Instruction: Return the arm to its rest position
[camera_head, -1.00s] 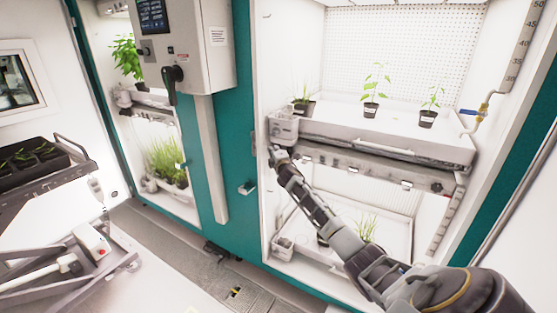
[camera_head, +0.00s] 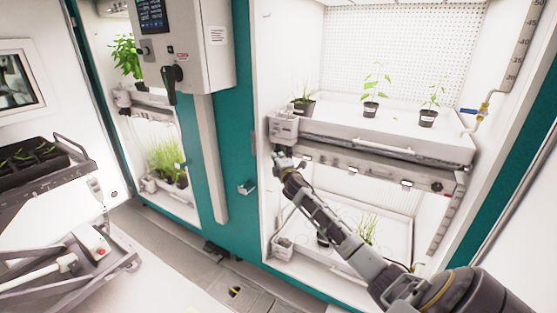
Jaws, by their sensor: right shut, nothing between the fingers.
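My right arm comes in from the lower right corner and reaches up and left across the open front of the right growth chamber. My right gripper (camera_head: 279,159) is at the left end of the upper shelf's front, just below a small grey box (camera_head: 284,128). It is shut and holds nothing. I cannot tell whether it touches the shelf edge. My left gripper is not in view.
The upper tray (camera_head: 375,140) holds several small potted plants. A lower tray (camera_head: 388,236) with grass is partly behind my arm. A teal post (camera_head: 235,170) with a control box (camera_head: 190,45) divides the chambers. A cart (camera_head: 45,175) stands left.

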